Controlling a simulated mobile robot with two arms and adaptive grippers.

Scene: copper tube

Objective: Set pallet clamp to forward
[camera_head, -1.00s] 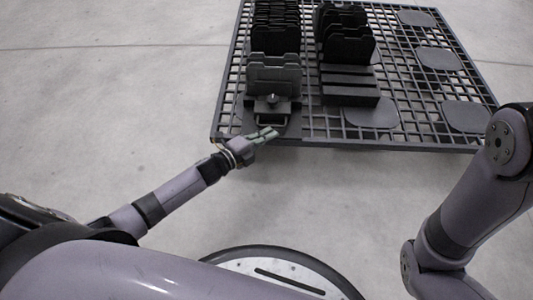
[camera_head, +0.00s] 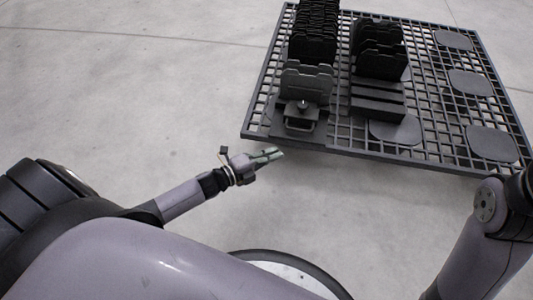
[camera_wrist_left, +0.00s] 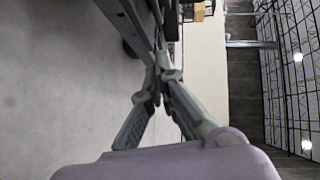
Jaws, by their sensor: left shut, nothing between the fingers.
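The pallet clamp (camera_head: 301,117) sits at the near left end of the dark grid pallet (camera_head: 340,155), in front of a row of upright dark plates. It has a small knob on top and a loop handle at its front. Its exact setting is too small to tell. My left gripper (camera_head: 279,153) is shut and empty, in front of and a little left of the clamp, apart from it and off the pallet's near edge. In the left wrist view my left fingers (camera_wrist_left: 158,72) meet near the pallet's edge. My right gripper is out of view.
The row of dark plates (camera_head: 308,80) stands behind the clamp. A second stack of dark plates (camera_head: 380,55) and dark blocks (camera_head: 378,100) stand to its right. Flat grey pads (camera_head: 396,130) lie on the pallet's right part. The floor (camera_head: 130,100) left of the pallet is clear.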

